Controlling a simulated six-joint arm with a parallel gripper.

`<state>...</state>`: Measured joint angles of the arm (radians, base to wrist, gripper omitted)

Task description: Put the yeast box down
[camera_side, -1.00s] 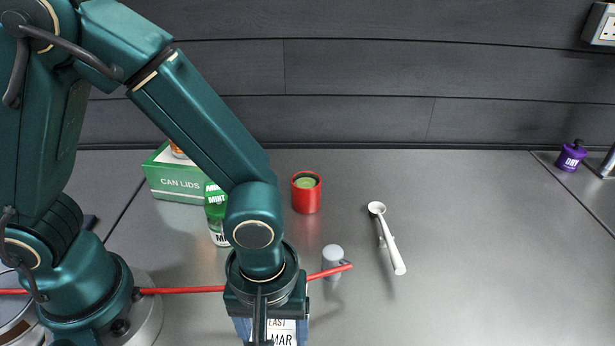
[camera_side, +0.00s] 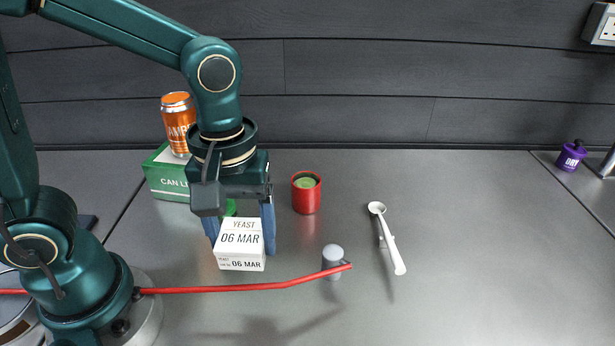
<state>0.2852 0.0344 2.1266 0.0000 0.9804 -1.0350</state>
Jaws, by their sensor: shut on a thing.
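The yeast box (camera_side: 240,248) is a white box marked "YEAST 06 MAR" on its top and front. My gripper (camera_side: 240,235) points down with its blue fingers on the left and right sides of the box, shut on it. The box appears to be held above the grey worktop (camera_side: 480,260), with a dark shadow on the worktop lower in the picture. Behind my gripper, the green bottle is almost wholly hidden; only a bit of green shows.
The right side is mostly clear.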

